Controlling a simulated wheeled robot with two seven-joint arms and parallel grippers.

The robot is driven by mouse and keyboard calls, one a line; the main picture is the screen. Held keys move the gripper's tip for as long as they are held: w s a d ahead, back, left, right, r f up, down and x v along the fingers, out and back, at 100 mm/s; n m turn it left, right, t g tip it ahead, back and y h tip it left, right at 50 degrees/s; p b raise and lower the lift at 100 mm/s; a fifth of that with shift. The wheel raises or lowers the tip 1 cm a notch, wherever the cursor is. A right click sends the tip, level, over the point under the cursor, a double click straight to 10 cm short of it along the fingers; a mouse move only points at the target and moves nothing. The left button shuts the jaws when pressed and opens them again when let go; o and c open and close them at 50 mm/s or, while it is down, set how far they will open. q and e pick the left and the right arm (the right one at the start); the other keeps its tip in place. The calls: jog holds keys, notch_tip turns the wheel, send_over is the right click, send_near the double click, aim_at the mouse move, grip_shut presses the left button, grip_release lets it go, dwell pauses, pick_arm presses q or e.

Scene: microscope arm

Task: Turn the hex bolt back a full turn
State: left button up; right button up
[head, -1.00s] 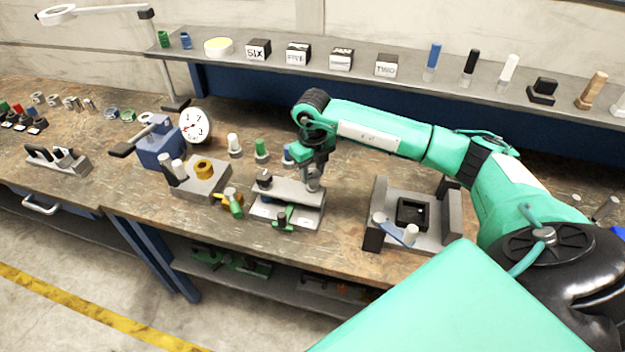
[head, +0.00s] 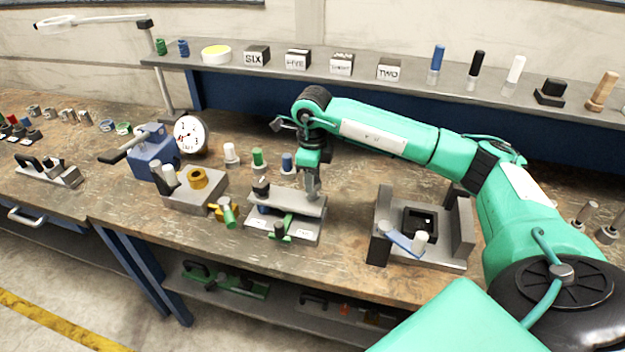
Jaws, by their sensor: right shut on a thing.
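A grey two-level fixture (head: 290,202) stands on the workbench, with a black knob (head: 261,188) at its left end and a green clamp lever at its front. My right gripper (head: 312,192) points down at the fixture's right end. Its fingers are close together, shut on the hex bolt there. The bolt itself is hidden by the fingers and too small to make out. My left gripper is not in view.
A blue vise (head: 152,158), a dial gauge (head: 190,134) and a grey block with a brass ring (head: 197,180) stand to the left. A grey fixture with a black square socket (head: 420,222) stands to the right.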

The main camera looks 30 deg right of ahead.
jog(key=shift+s+f, duration=0.15)
jog(key=shift+f, duration=0.15)
jog(key=o, duration=1)
jog(key=shift+r, duration=0.1)
notch_tip(320, 180, up, 14)
jog(key=b, duration=0.2)
jog(key=shift+f, duration=0.2)
